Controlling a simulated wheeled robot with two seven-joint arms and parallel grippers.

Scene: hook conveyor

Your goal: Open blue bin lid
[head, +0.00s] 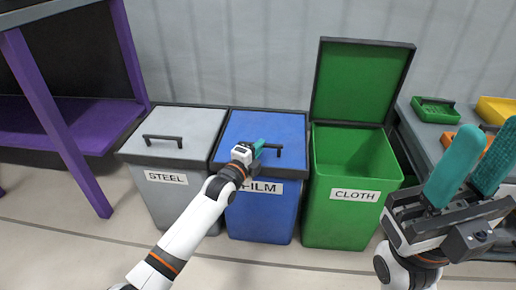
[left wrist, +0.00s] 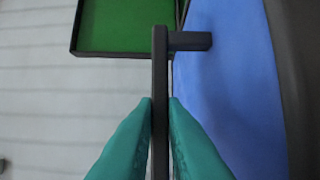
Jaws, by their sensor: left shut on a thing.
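The blue bin (head: 262,215) stands in the middle of the row, its FILM label partly covered by my left gripper. Its blue lid (head: 270,125) lies closed on top. My left gripper (head: 260,148) is over the front of the lid, shut on the dark lid handle (head: 275,150). In the left wrist view the teal fingers (left wrist: 160,110) sit on both sides of the handle bar (left wrist: 160,65), with the blue lid (left wrist: 225,85) beside it. My right gripper (head: 488,145) is raised at the right, its teal fingers apart and empty.
The grey STEEL bin (head: 180,200) with its lid closed stands left of the blue bin. The green CLOTH bin (head: 340,220) stands at the right, its lid (head: 358,85) upright. A purple-framed shelf (head: 60,130) is at the left. A table with trays (head: 435,110) is at the right.

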